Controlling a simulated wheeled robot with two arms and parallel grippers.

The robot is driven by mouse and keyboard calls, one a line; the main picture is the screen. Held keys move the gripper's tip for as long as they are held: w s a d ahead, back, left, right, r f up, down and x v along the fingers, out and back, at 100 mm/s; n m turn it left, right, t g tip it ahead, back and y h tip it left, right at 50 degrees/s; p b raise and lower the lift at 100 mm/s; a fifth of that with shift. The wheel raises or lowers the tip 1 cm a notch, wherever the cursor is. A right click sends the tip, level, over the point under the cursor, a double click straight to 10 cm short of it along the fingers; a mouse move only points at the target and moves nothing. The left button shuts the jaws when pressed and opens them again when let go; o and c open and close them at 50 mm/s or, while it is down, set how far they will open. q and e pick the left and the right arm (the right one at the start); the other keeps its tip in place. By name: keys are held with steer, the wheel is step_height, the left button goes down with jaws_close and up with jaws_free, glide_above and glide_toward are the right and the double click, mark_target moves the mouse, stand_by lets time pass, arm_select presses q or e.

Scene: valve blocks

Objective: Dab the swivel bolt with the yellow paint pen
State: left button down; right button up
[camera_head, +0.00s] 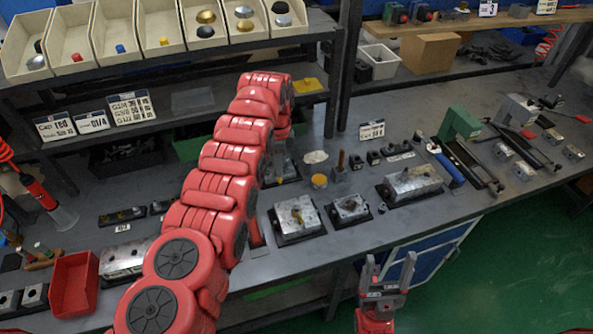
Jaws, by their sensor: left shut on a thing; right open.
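My red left arm reaches across the bench and bends down at its far end. My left gripper (281,150) is there, mostly hidden by the arm, low over a metal block at the back. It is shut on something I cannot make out. My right gripper (389,274) is open and empty at the bench's front edge, fingers up. I cannot pick out the yellow paint pen for certain. Metal valve blocks (298,216), (350,208) and (412,184) lie on dark plates right of the arm. Which part is the swivel bolt is too small to tell.
A yellow round lid (319,181) and a small holder with a brown stick (341,160) stand behind the blocks. A red bin (74,284) is at front left. Parts bins (154,27) line the upper shelf. A green tool (460,123) stands at right.

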arm_select(q)
steer(key=shift+s+d, duration=0.1)
steer(key=shift+d, duration=0.1)
steer(key=shift+s+d+f+m, duration=0.1)
steer(key=shift+m, duration=0.2)
steer(key=shift+d+f+m+p, duration=0.1)
steer(key=shift+d+m+p, duration=0.2)
steer(key=shift+m, duration=0.1)
steer(key=shift+d, duration=0.2)
steer(key=shift+s+d+f+m+b, duration=0.2)
steer(key=shift+d+f+m+b, duration=0.45)
steer(key=shift+f, duration=0.55)
steer(key=shift+s+d+f+m+b, duration=0.25)
steer(key=shift+d+f+m, duration=0.2)
steer(key=shift+f+m, duration=0.5)
steer(key=shift+s+d+f+m+b, duration=0.15)
steer(key=shift+d+f+m+b, duration=0.4)
steer(key=shift+f, duration=0.85)
